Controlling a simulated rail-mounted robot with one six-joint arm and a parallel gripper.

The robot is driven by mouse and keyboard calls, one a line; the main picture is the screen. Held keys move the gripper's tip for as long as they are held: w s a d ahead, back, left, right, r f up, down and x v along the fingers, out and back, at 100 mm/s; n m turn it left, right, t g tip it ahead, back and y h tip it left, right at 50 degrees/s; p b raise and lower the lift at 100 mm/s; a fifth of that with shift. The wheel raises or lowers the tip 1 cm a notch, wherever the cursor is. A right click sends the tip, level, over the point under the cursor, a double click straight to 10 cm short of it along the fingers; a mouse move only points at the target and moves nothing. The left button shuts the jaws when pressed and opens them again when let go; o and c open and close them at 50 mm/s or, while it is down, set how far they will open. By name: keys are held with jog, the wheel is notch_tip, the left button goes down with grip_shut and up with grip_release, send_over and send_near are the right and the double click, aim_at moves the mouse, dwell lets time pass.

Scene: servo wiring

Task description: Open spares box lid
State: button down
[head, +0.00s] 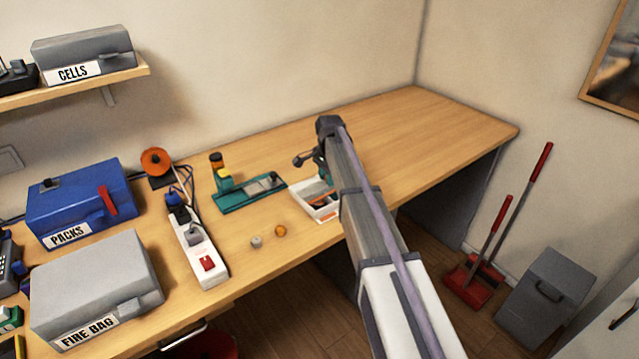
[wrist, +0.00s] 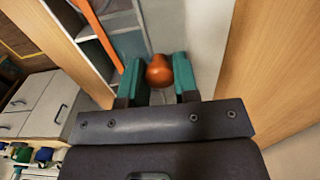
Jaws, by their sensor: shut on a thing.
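The spares box is a white, open-topped box (head: 325,213) with compartments, near the front edge of the bench in the head view. My arm hides its right part. In the wrist view its compartments (wrist: 125,42) show uncovered, with a long orange thing (wrist: 97,35) across them. A pale grey panel, which looks like the lid (wrist: 195,35), lies to their right. My gripper (wrist: 160,80) has its teal fingers shut on a rounded orange-brown knob (wrist: 159,70) at the near end of this panel. In the head view the fingertips are mostly hidden behind my arm.
A green tool stand (head: 250,192) stands left of the box, with two small round pieces (head: 268,236) in front. A power strip (head: 199,245), the blue PACKS box (head: 80,200) and grey FIRE BAG box (head: 95,285) are farther left. The bench's right half (head: 440,125) is clear.

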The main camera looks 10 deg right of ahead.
jog(key=w, duration=0.1)
jog(key=w+a, duration=0.1)
jog(key=w, duration=0.2)
jog(key=shift+a, duration=0.35)
jog(key=c, duration=0.9)
grip_release()
jog(key=shift+s, duration=0.15)
jog(key=shift+o, duration=0.2)
jog(key=shift+r, duration=0.1)
notch_tip(320, 180, up, 11)
jog(key=p, duration=1)
jog(key=shift+f+p, duration=0.2)
jog(key=shift+p, duration=0.2)
jog(key=s+a+n, duration=0.2)
jog(key=s+n, duration=1.1)
jog(key=s, duration=2.4)
jog(key=shift+s+a+f+b, duration=0.3)
jog(key=shift+a, duration=0.05)
